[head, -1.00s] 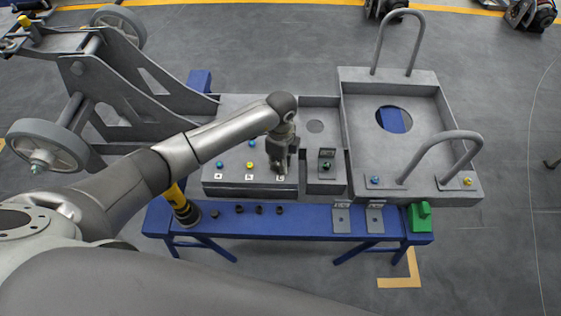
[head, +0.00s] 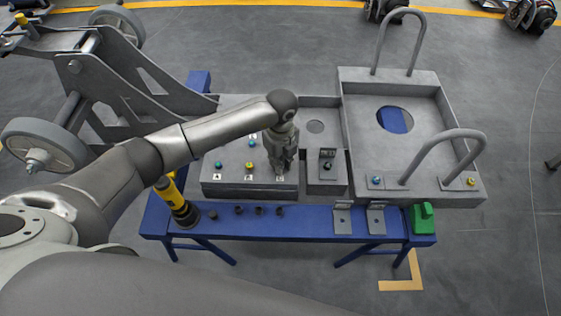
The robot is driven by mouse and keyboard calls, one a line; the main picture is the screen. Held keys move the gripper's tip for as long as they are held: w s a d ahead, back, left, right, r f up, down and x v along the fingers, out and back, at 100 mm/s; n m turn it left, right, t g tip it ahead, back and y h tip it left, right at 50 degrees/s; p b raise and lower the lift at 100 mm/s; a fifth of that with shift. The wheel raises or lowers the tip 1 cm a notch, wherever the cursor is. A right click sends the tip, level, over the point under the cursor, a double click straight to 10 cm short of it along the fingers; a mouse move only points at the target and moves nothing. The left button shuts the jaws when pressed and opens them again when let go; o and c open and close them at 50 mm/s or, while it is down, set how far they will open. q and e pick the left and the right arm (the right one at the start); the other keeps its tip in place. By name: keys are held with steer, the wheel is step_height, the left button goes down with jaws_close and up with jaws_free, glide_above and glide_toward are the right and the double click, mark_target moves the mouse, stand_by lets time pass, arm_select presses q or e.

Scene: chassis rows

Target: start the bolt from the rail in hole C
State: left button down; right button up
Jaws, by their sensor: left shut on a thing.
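My left gripper (head: 282,166) points down at the front right of a raised grey block (head: 235,187), above the C label (head: 280,178). It is shut on the bolt, which the fingers hide almost entirely. Hole C is hidden too, so I cannot tell whether the bolt's tip is in it. A teal bolt head (head: 218,164) sits behind label A and a yellow one (head: 249,166) behind label B. A light blue one (head: 252,143) is further back. My right gripper is out of view.
The blue rail (head: 310,222) in front carries several dark small parts (head: 258,210), a yellow and black tool (head: 177,204), two grey brackets (head: 376,219) and a green block (head: 421,217). A small bracket box (head: 327,175) stands close right of the gripper. A handled tray (head: 410,168) lies further right.

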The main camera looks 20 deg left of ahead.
arm_select(q)
steer(key=shift+f, duration=0.1)
steer(key=m+b, duration=0.1)
steer(key=m, duration=0.2)
steer(key=shift+f, duration=0.1)
steer(key=shift+m+b, duration=0.5)
steer(key=shift+m, duration=0.6)
steer(key=c, duration=1.3)
jaws_free()
step_height(320, 180, up, 12)
steer(key=shift+r, duration=0.15)
steer(key=shift+d, duration=0.1)
